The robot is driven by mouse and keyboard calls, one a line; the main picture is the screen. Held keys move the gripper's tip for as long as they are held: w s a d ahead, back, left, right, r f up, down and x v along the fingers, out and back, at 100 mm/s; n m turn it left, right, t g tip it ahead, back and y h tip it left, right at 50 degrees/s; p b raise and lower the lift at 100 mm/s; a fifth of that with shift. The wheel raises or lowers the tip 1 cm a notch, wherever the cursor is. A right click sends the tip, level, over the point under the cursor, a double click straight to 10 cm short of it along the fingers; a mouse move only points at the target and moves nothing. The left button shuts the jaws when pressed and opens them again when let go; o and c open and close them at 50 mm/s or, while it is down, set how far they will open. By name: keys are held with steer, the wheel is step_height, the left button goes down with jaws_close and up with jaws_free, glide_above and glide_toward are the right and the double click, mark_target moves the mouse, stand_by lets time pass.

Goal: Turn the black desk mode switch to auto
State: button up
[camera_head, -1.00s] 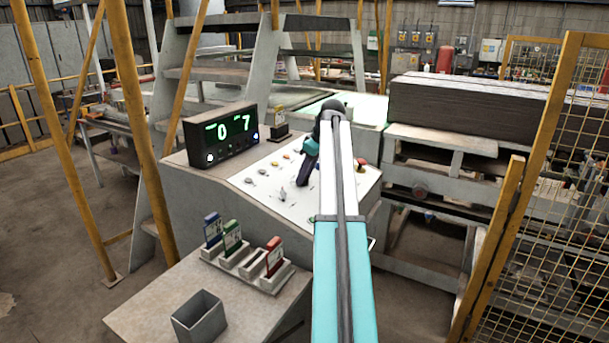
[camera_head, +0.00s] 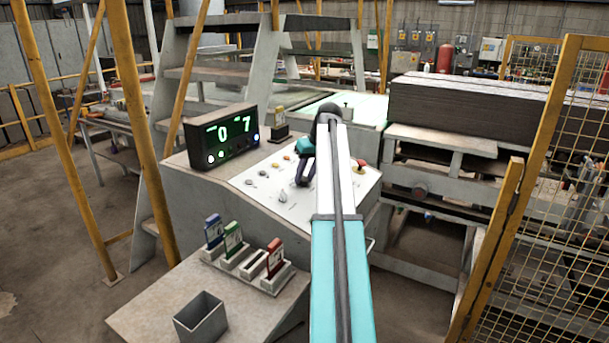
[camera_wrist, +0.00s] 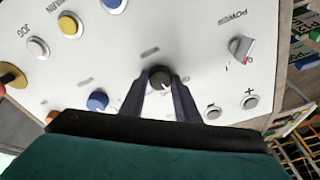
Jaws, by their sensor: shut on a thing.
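The black mode switch (camera_wrist: 160,78) is a round knob with a light pointer mark on the white desk panel (camera_wrist: 195,60). In the wrist view it sits between the two fingertips of my gripper (camera_wrist: 161,84), which is shut on it. The pointer mark faces the lower right of that picture; the small labels around the knob are too blurred to read. In the head view my gripper (camera_head: 304,178) reaches down onto the panel, and the switch is hidden behind it.
A grey POWER knob (camera_wrist: 241,50), a blue button (camera_wrist: 97,101) and small grey buttons lie near the fingers. A red mushroom button (camera_head: 360,164) stands at the panel's right. A black display (camera_head: 222,137) shows green digits. Card holders (camera_head: 240,262) stand in front.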

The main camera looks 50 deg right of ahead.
steer(key=m+p, duration=0.1)
steer(key=m, duration=0.2)
steer(key=m+p, duration=0.1)
steer(key=m, duration=0.3)
steer(key=shift+g+h, duration=0.3)
steer(key=shift+h, duration=0.1)
steer(key=m+p, duration=0.1)
steer(key=m, duration=0.5)
steer(key=shift+m+g+p, duration=0.3)
steer(key=o, duration=1)
steer(key=shift+r, duration=0.1)
steer(key=shift+b+v, duration=1.95)
steer(key=shift+v, duration=4.9)
